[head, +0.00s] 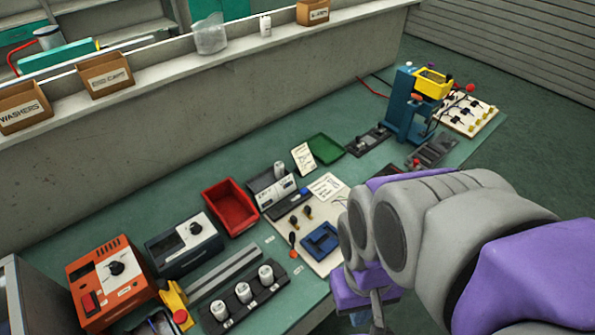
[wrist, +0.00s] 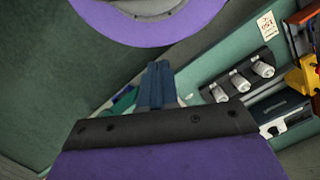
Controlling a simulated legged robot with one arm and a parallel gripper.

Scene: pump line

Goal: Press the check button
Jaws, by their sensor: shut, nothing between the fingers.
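No button is readably marked as the check button. A grey device with a white front panel (head: 275,191) stands at the middle of the bench, with small controls too small to read. A yellow box (head: 172,296) with a red button (head: 180,317) is at the front left. My gripper (head: 377,318) is at the lower middle of the head view, by the bench's front edge and right of the blue tray, partly cut off and hidden by my arm. In the wrist view my gripper (wrist: 156,72) is shut and empty, its fingers together.
The green bench (head: 120,215) carries an orange unit (head: 107,280), a dark dial unit (head: 184,245), a red bin (head: 230,206), a blue tray (head: 320,241) and a rack of white cylinders (head: 244,302). A blue press (head: 405,105) stands at the far right. A ledge runs behind.

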